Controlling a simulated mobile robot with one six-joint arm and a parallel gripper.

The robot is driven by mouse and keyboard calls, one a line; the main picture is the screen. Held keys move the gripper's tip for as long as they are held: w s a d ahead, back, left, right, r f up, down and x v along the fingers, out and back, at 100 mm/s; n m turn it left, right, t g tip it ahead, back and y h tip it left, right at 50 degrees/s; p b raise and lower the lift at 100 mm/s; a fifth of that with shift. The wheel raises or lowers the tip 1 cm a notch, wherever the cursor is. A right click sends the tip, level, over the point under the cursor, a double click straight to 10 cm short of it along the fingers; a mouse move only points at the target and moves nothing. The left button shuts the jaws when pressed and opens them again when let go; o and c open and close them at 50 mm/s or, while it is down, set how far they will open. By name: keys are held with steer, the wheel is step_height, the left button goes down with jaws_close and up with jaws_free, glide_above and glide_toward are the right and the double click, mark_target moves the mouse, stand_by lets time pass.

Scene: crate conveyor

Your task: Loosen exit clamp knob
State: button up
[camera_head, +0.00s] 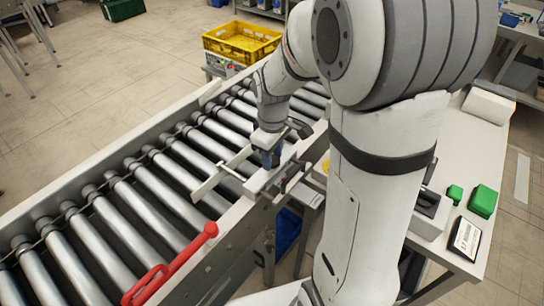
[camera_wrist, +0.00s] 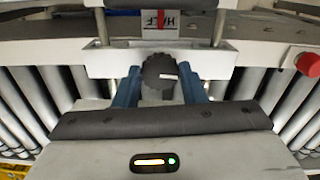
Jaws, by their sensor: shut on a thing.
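The exit clamp knob (camera_wrist: 158,72) is a dark, ridged round knob in the upper middle of the wrist view. It sits at a pale clamp bar (camera_wrist: 112,62). The two blue fingers of my gripper (camera_wrist: 158,88) stand on either side of the knob and are shut on it. In the head view my gripper (camera_head: 270,158) points down at the near side rail of the roller conveyor, by a pale guide bar (camera_head: 222,175). The knob is hidden there by my gripper.
The roller conveyor (camera_head: 150,210) runs diagonally, with a red handle (camera_head: 175,262) on its near rail. A yellow crate (camera_head: 241,42) stands beyond the far end. Green boxes (camera_head: 483,201) lie on the right bench. A red button (camera_wrist: 307,64) shows right in the wrist view.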

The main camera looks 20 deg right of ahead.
steer(key=shift+n, duration=0.5)
steer(key=o, duration=1)
steer(key=shift+a, duration=0.1)
step_height(320, 180, up, 8)
steer(key=shift+f+b, duration=0.1)
steer(key=shift+b, duration=0.3)
steer(key=s+m+t, duration=0.1)
steer(key=s+m, duration=0.2)
steer(key=s, duration=0.1)
steer(key=s+m+t, duration=0.1)
steer(key=s+m, duration=0.2)
steer(key=s, duration=0.2)
steer(key=s+r+m+t, duration=0.1)
steer(key=s+m, duration=0.2)
steer(key=s, duration=0.2)
steer(key=shift+s, duration=0.15)
